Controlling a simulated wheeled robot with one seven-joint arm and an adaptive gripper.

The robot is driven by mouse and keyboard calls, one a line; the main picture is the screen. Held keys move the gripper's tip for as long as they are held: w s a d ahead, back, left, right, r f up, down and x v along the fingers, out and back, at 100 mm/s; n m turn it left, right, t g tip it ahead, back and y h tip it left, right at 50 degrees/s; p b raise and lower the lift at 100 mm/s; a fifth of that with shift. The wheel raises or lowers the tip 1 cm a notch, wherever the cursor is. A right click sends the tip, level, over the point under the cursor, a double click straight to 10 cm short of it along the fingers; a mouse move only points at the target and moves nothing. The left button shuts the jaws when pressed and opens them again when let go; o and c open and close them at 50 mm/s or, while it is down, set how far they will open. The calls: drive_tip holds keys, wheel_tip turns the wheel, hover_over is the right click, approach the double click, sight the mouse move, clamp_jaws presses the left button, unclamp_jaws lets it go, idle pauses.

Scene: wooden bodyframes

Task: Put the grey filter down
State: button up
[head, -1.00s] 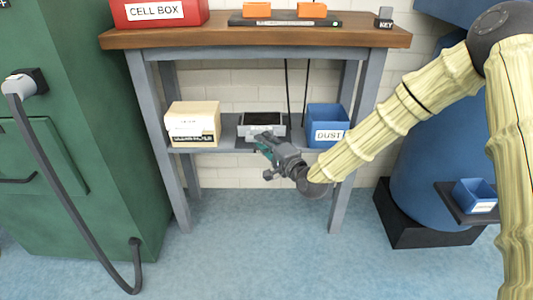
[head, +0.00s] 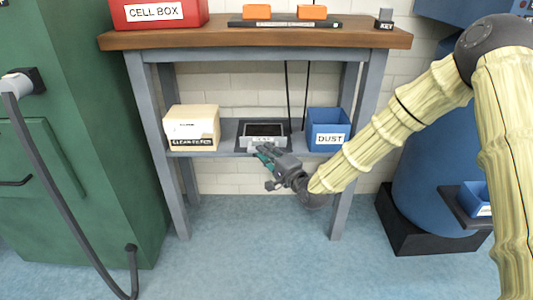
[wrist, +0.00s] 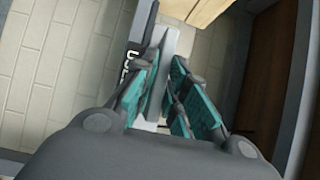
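The grey filter (head: 264,130), a light grey frame with a dark centre, is on the lower shelf in the head view. It lies over a darker grey tray (head: 239,143) between a cream box and a blue bin; whether it rests fully on the tray is hard to tell. My gripper (head: 263,152) is at the filter's front edge, reaching in from the right. In the wrist view, my gripper's teal-padded fingers (wrist: 168,80) stand close on either side of a thin grey piece that looks like part of the filter. My fingers hide part of the front label.
The cream box (head: 191,122) stands left of the filter and the blue DUST bin (head: 328,122) right of it. The workbench top (head: 215,37) is above, carrying a red CELL BOX (head: 157,12). Table legs flank the shelf. The blue floor in front is clear.

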drive_tip(key=shift+o, duration=1.4)
drive_tip(key=p+v, duration=0.4)
drive_tip(key=v, duration=0.8)
